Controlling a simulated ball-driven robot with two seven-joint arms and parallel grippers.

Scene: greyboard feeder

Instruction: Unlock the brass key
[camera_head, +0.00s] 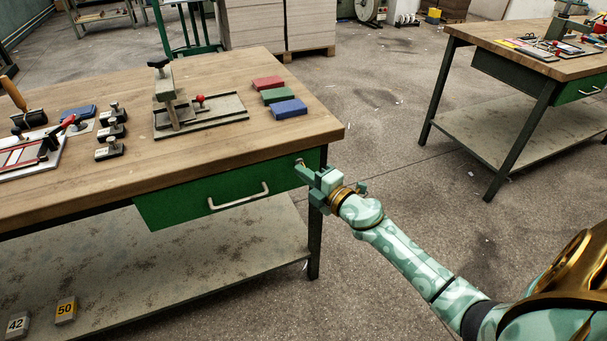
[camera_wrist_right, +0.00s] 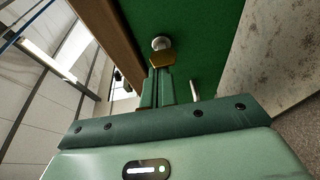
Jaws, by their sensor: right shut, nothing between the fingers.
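The brass key (camera_wrist_right: 162,58) stands in a round silver lock (camera_wrist_right: 160,43) on the green drawer front in the right wrist view. In the head view the lock area (camera_head: 299,161) is a small spot near the drawer's right end, partly hidden by my gripper. My right gripper (camera_head: 304,172) is at the lock, its fingers shut with nothing between them. In the right wrist view the fingertips (camera_wrist_right: 158,74) end right at the key; I cannot tell whether they touch it. My left gripper is not in view.
The green drawer (camera_head: 180,204) has a metal handle (camera_head: 238,197) and sits under the wooden bench top (camera_head: 225,145). Stamps, a small press (camera_head: 165,95) and coloured blocks (camera_head: 278,96) stand on top. A bench leg (camera_head: 314,240) is just below my gripper.

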